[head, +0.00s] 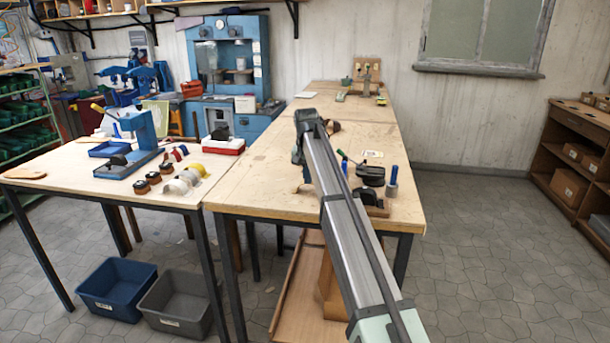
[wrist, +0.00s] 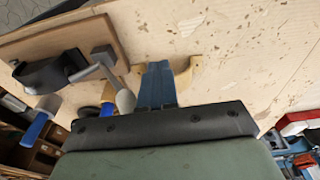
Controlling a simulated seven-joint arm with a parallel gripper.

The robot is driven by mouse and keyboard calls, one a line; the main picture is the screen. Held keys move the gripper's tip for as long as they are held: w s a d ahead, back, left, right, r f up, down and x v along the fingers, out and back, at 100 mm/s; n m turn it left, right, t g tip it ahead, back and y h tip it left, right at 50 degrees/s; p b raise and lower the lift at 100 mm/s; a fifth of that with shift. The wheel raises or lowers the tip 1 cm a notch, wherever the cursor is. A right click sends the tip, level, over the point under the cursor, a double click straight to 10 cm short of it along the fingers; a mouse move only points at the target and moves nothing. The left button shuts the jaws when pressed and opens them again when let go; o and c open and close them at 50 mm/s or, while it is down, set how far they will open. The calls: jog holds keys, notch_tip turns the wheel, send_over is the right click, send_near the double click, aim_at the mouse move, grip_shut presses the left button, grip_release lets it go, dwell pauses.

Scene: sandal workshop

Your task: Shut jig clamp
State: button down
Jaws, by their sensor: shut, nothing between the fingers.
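The jig shows in the wrist view as a wooden base board (wrist: 88,38) carrying a black curved part (wrist: 42,75). Its clamp lever, a bent metal arm with a grey grip (wrist: 125,101), reaches out from a block on the board towards my fingers. I cannot tell for sure whether the clamp is open. My gripper (wrist: 158,72) is shut and empty, its blue fingers together just right of the grey grip, with a small gap showing. In the head view the jig base (head: 377,211) is partly covered by my arm, which hides the lever.
A tan wooden piece (wrist: 187,76) lies close to my fingers. The workbench (head: 250,180) is clear at the left.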

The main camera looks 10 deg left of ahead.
jog(key=shift+d+r, duration=0.2)
jog(key=shift+d, duration=0.35)
jog(key=shift+d+r, duration=0.15)
jog(key=shift+d, duration=0.6)
jog(key=shift+d+r, duration=0.1)
jog(key=shift+d, duration=0.1)
jog(key=shift+a+r, duration=0.2)
jog(key=shift+r, duration=1.05)
jog(key=shift+a+r, duration=0.2)
jog(key=shift+r, duration=1.1)
jog(key=shift+a+r, duration=0.2)
jog(key=shift+r, duration=1.05)
